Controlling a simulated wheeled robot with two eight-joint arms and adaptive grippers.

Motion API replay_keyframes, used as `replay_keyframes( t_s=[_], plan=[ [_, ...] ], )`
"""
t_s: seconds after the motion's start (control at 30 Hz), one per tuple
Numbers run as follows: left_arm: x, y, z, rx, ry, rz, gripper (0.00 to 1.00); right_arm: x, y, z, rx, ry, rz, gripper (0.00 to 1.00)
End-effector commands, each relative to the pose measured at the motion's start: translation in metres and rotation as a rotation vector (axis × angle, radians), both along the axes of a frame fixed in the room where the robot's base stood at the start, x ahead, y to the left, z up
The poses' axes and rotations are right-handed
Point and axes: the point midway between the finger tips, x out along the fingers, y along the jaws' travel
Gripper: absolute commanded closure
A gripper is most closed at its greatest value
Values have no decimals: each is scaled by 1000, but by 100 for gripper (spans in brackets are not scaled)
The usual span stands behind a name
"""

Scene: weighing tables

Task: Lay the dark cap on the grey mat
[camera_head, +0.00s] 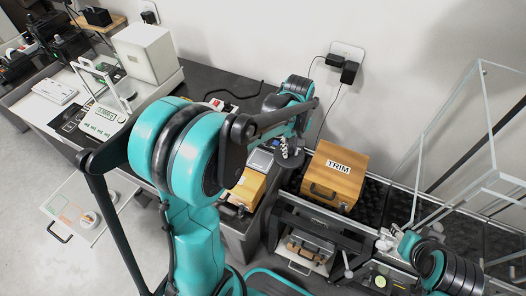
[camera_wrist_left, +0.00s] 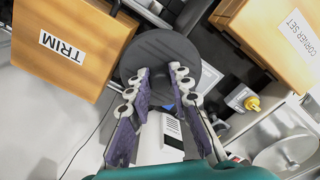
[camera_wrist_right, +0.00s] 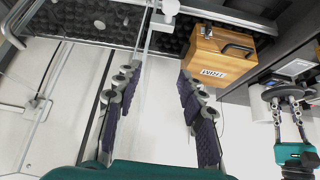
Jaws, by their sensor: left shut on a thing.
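The dark cap (camera_wrist_left: 160,52) is a round, flat, dark disc. My left gripper (camera_wrist_left: 158,78) is shut on it. In the head view the cap (camera_head: 288,160) is held in the air, just left of the wooden TRIM box, with the left gripper (camera_head: 290,146) above it. The cap (camera_wrist_right: 282,92) also shows at the right edge of the right wrist view. My right gripper (camera_wrist_right: 158,82) is open, with nothing between its fingers. I cannot pick out the grey mat for certain in any view.
The wooden TRIM box (camera_head: 335,176) stands beside the cap. Another wooden box (camera_wrist_left: 272,38), marked CORNER SET, lies on its other side. A clear-walled frame (camera_head: 490,130) rises at the right. A balance (camera_head: 105,105) and a white tray (camera_head: 88,208) are at the left.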

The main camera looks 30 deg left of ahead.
Motion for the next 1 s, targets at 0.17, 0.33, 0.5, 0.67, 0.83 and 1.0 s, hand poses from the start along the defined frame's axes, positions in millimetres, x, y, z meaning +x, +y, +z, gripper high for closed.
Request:
replay_keyframes(
  t_s=[0.17,0.33,0.5,0.67,0.83,1.0],
  plan=[
    [0,9,-16,0,0,4,100,0,0,-11,0,0,0,60],
    [-1,46,-40,0,0,8,100,0,0,-24,0,0,0,60],
    [-2,86,-64,0,0,6,100,0,0,-38,0,0,0,60],
    [-3,110,-77,0,0,2,100,0,0,-45,0,0,0,60],
    [-3,117,-83,0,0,0,100,0,0,-48,0,0,0,60],
    [-3,117,-108,0,0,-1,100,0,0,-61,0,0,0,60]
  ],
)
